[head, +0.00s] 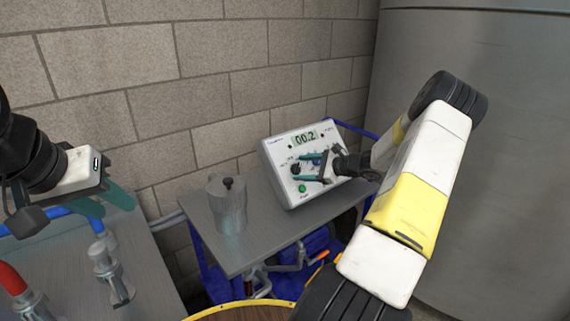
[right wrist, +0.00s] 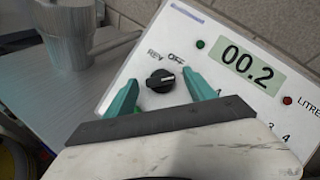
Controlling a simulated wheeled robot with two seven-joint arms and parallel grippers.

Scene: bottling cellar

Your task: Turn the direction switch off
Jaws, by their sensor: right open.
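The direction switch is a black rotary knob (right wrist: 160,80) on the white control box (right wrist: 125,75), near the printed words REV and OFF. A pale mark shows on the knob, but I cannot tell for sure which label it points to. My right gripper (right wrist: 160,83) is open, with one teal finger on each side of the knob. I see no clear contact. In the head view the right gripper (head: 299,167) is in front of the box's left part, at the knob (head: 295,169). My left gripper (head: 112,207) is open and empty at the left, away from the box.
The box's display (head: 305,138) reads 00.2. A metal pot (head: 228,206) stands left of the box on the grey cart top (head: 255,240). Metal fittings (head: 110,265) stand on the grey surface at lower left. A large steel tank (head: 510,130) is at the right.

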